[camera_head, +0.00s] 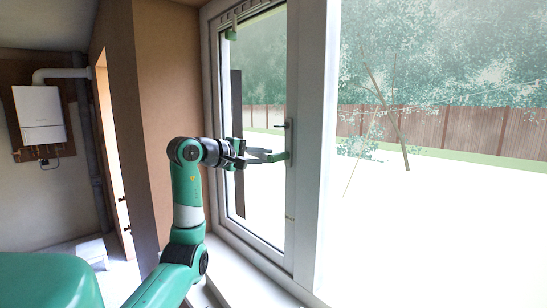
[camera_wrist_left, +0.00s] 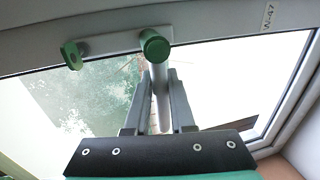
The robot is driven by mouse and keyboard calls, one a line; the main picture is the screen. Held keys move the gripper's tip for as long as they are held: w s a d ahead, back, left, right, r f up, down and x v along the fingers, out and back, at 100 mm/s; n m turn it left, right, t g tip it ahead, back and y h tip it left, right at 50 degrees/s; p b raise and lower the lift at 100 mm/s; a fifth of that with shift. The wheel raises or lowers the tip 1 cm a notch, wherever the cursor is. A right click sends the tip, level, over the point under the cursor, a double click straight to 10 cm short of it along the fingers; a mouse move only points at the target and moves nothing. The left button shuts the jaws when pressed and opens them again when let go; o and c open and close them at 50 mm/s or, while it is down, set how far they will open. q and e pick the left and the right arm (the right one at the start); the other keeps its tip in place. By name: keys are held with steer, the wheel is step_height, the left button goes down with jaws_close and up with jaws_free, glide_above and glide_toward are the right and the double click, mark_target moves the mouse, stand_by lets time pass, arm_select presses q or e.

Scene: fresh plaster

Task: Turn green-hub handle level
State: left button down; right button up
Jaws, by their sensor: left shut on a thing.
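The window handle's green hub (camera_head: 287,155) sits on the white upright frame of the window sash in the head view. In the left wrist view the round green hub (camera_wrist_left: 154,45) shows at the top centre, with the pale lever (camera_wrist_left: 160,82) running from it between my fingers. My left gripper (camera_head: 265,155) is shut on this lever, a finger on each side. It comes from the left, and the lever appears to point left from the hub, roughly sideways. My right gripper is not in view.
A "W-47" label (camera_wrist_left: 267,18) is on the frame. The sill (camera_head: 240,285) runs below the window. The brown reveal wall (camera_head: 170,85) stands close left of my arm.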

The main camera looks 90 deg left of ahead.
arm_select(q)
steer(key=c, duration=0.8)
jaws_free()
steer(key=b+v, duration=0.3)
steer(key=v, duration=0.8)
steer(key=shift+s+d+r, duration=0.15)
steer(key=shift+s+d, duration=0.1)
